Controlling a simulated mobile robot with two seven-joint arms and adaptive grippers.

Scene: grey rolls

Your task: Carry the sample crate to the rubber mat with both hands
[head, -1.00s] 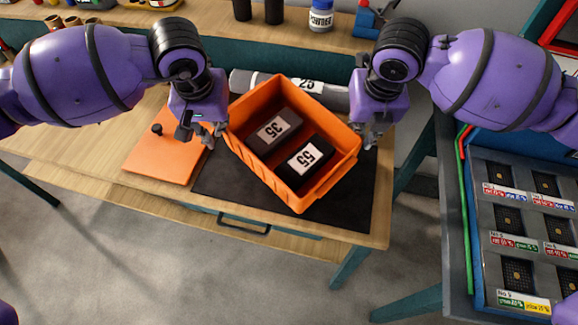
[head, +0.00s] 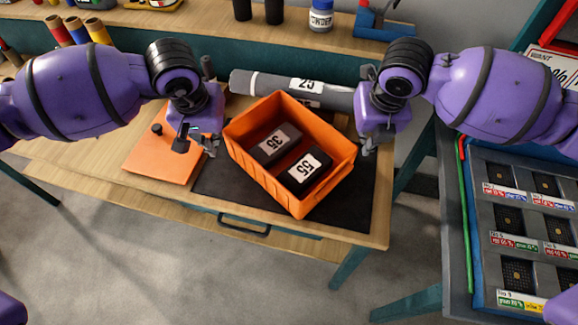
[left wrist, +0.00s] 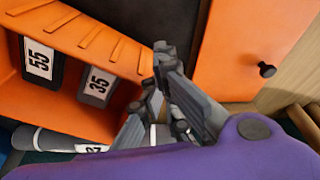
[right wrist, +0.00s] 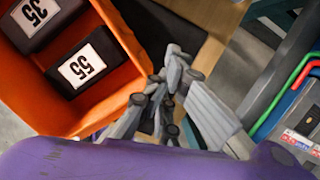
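The orange sample crate (head: 326,187) stands turned at an angle over the black rubber mat (head: 222,181) and appears to rest on it. Inside lie two dark blocks, labelled 35 (head: 268,153) and 55 (head: 296,178). My left gripper (head: 211,144) is beside the crate's left corner, apart from it. Its fingers are spread and empty in the left wrist view (left wrist: 150,82). My right gripper (head: 366,142) is just off the crate's right corner. Its fingers look parted, with nothing between them, in the right wrist view (right wrist: 155,78). The crate hides the mat's middle.
A grey roll labelled 25 (head: 262,85) lies behind the crate. An orange board with a black knob (head: 163,160) lies to the left. A bin stand (head: 515,225) is at the right, past the table edge. A raised shelf with bottles runs along the back.

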